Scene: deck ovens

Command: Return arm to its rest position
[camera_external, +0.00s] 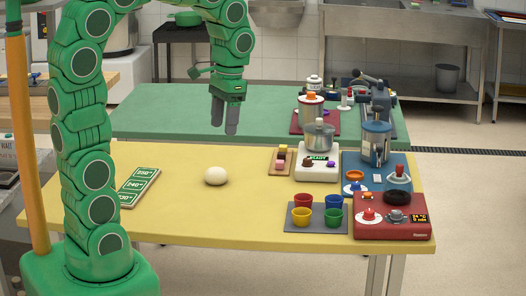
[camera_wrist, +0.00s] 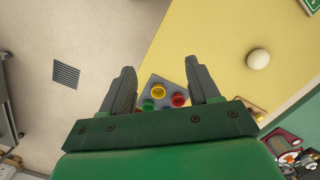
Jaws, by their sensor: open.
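My green arm rises at the left of the external view and bends over the yellow table (camera_external: 250,225). My gripper (camera_external: 224,130) points down, high above the table, to the right of and above a pale round dough ball (camera_external: 216,176). In the wrist view my gripper (camera_wrist: 163,88) shows two grey fingers spread apart with nothing held between them. The dough ball (camera_wrist: 258,59) lies apart from the fingers, at the upper right of that view.
Several coloured cups stand on a grey mat (camera_external: 291,226). A scale with a steel pot (camera_external: 318,136), a blue machine (camera_external: 376,145) and a red control box (camera_external: 392,229) crowd the right. Green number cards (camera_external: 139,186) lie at left. A green table (camera_external: 160,108) stands behind.

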